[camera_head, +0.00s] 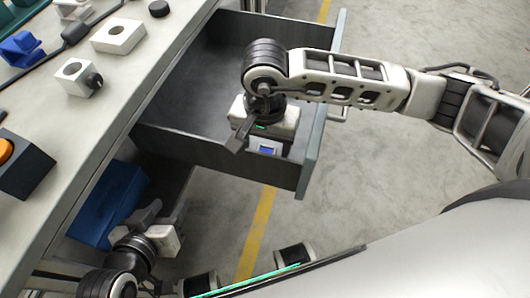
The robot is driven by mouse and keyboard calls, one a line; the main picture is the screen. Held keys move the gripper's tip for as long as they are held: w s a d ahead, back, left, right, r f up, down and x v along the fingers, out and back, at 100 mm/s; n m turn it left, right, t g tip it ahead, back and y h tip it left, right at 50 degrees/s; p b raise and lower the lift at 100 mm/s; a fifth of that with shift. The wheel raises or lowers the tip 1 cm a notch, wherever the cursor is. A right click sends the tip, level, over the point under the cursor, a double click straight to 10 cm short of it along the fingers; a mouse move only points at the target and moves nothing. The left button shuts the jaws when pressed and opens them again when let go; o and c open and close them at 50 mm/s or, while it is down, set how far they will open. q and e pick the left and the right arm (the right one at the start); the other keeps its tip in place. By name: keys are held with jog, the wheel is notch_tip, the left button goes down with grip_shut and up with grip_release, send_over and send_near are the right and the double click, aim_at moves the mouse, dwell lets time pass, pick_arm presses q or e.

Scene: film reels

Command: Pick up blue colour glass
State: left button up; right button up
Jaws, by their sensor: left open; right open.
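I see no clear drinking glass. A small grey-white piece with a blue rectangle (266,150) is in the front corner of the open drawer (190,150); I cannot tell if it is the blue glass. My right gripper (252,142) is open over that corner, pointing down, with one dark finger beside the small piece. The arm hides part of the drawer's inside. My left gripper (158,228) is open at the lower left, below the table edge, near a blue box (110,205) on a lower shelf.
On the worktop (60,130) lie a blue part (20,48), white blocks with round holes (118,36), a black knob (158,8) and a dark box with an orange button (22,165). Grey floor with a yellow line (255,230) is clear to the right of the drawer.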

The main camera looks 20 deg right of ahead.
jog(key=shift+f, duration=0.8)
jog(key=c, duration=1.1)
jog(key=shift+r, duration=0.1)
